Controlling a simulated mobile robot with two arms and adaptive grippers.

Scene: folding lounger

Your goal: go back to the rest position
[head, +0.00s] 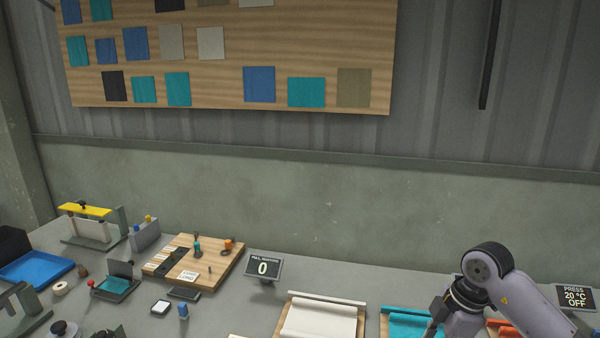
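My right arm (500,280) comes in at the lower right, with a round grey and black joint, over the table. Its lower part runs out of the bottom edge, and I see no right fingertips. My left gripper is not in view. The work table (225,318) lies below me, with a small display (264,267) reading 0 near its middle.
A wooden board with small parts (220,257), a blue tray (35,272) and a yellow-topped device (85,211) stand at left. A white roll panel (320,318), a teal one (405,326) and a press display (576,297) are at right. Swatches hang on a wall board (225,55).

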